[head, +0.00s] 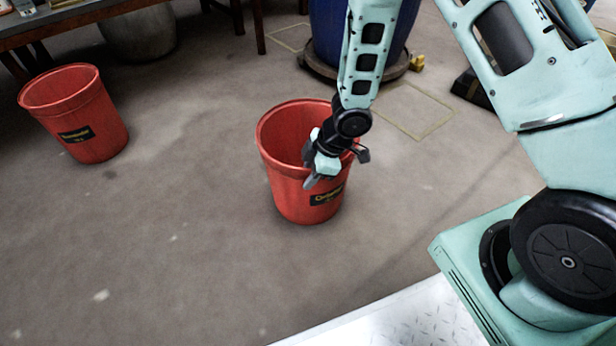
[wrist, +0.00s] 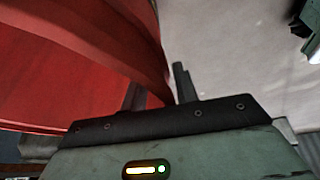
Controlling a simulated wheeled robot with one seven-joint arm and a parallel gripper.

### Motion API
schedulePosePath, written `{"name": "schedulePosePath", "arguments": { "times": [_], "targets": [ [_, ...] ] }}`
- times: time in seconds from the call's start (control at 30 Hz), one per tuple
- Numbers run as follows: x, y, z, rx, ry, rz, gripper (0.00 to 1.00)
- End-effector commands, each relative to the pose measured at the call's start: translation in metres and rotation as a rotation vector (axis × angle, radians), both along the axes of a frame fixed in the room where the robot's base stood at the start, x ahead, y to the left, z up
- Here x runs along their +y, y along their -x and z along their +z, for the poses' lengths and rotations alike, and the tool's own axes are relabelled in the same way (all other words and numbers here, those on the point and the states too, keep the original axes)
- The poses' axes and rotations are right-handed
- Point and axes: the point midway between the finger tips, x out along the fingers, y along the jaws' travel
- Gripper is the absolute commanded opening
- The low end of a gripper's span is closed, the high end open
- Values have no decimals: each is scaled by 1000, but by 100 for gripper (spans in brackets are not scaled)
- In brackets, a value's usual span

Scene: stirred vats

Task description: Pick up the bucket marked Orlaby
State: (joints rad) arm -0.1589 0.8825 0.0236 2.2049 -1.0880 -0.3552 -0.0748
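A red bucket (head: 290,190) stands upright on the floor in the middle of the head view. Its dark label (head: 327,196) has yellow lettering that seems to start with O; the rest is too small to read surely. My gripper (head: 337,168) is at this bucket's right front rim, pointing down, its fingers spread apart. In the wrist view the bucket's red wall (wrist: 70,70) fills the left side. Its rim runs down between the two fingers of my gripper (wrist: 160,90), with a gap visible. Whether either finger touches the rim, I cannot tell.
A second red bucket (head: 98,125) with a dark, unreadable label stands at the left. A blue vat (head: 325,30) on a round base is behind the middle bucket. A table (head: 70,15) is at the back left. The floor between the buckets is clear.

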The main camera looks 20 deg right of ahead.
Motion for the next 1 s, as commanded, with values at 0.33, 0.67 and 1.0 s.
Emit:
{"name": "schedulePosePath", "arguments": {
  "times": [0.33, 0.67, 1.0],
  "targets": [
    [0, 0, 1, 0, 0, -1, 30],
    [0, 0, -4, 0, 0, 0, 30],
    [0, 0, -4, 0, 0, 0, 18]
  ]
}}
